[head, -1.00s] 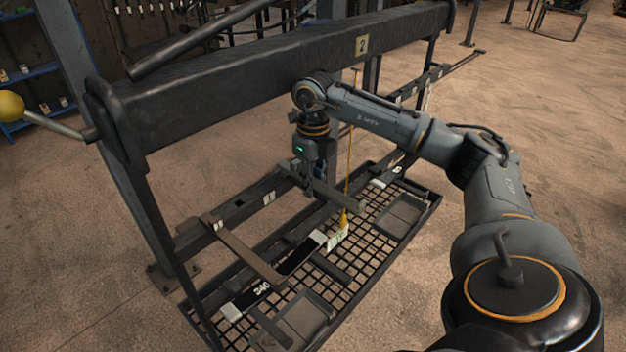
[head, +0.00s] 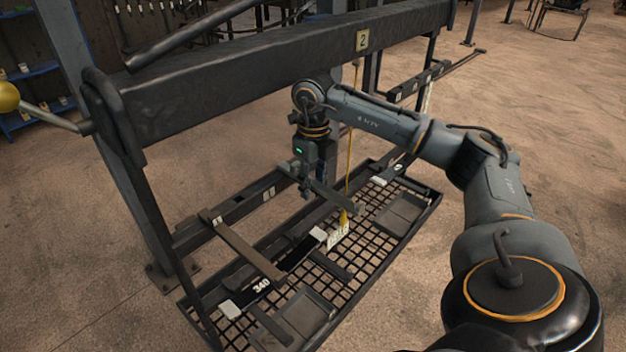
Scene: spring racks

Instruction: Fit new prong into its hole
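My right gripper (head: 305,186) points down behind the front of the rack, below its wrist with the green light. It appears shut on a dark flat bar, the new prong (head: 340,197), which sticks out toward the lower right above the mesh tray. The fingertips are mostly hidden. The prong's back end is close to the dark lower rail (head: 240,208), which carries small pale labels. The hole itself cannot be made out, nor whether the prong is in it. A similar prong (head: 245,248) stands out from the rail farther left. My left gripper is not in view.
A mesh tray (head: 352,258) below holds dark shallow pans (head: 400,214) and a dark bar marked 340 (head: 285,268). A yellow cord (head: 350,165) hangs to a yellow-tipped pale block (head: 338,232). A thick beam (head: 270,72) marked 2 crosses above.

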